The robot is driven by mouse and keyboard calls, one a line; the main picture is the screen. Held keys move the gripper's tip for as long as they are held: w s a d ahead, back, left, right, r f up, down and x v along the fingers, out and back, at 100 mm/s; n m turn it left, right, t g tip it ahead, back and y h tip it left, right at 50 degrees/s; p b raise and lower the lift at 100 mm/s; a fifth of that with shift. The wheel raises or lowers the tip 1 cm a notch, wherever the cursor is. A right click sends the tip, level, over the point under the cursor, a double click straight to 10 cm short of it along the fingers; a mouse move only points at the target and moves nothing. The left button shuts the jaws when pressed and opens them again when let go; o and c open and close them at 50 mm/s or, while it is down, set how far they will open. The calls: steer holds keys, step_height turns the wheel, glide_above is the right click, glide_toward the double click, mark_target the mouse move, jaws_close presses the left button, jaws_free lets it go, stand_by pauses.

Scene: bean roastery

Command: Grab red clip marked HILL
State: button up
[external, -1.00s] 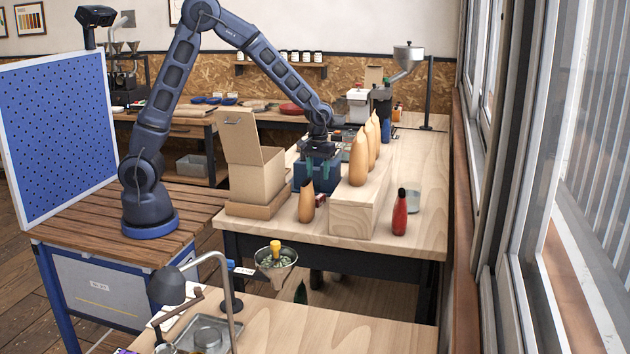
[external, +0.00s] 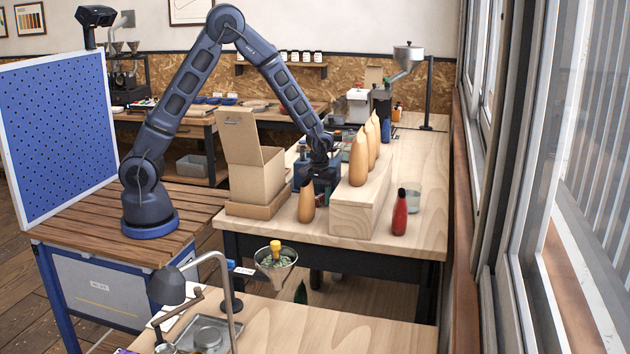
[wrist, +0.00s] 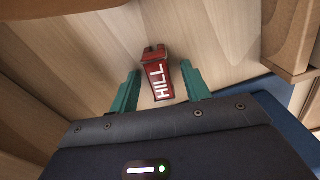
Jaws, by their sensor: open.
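The red clip (wrist: 157,80) lies on the pale wooden tabletop in the wrist view, with HILL in white letters along it. My gripper (wrist: 160,83) is open, its two teal fingers on either side of the clip's near part, with a gap visible on each side. The clip's far end sticks out beyond the fingertips. In the external view my gripper (external: 322,190) is low over the table, between the cardboard box and the wooden block. The clip is hidden there.
An open cardboard box (external: 258,175) stands left of my gripper. A wooden block (external: 358,212) with several wooden bottle shapes stands close on the right. A single wooden bottle shape (external: 306,203) stands just in front. A blue container (external: 301,170) is behind. A red bottle (external: 400,212) stands farther right.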

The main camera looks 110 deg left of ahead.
jaws_close()
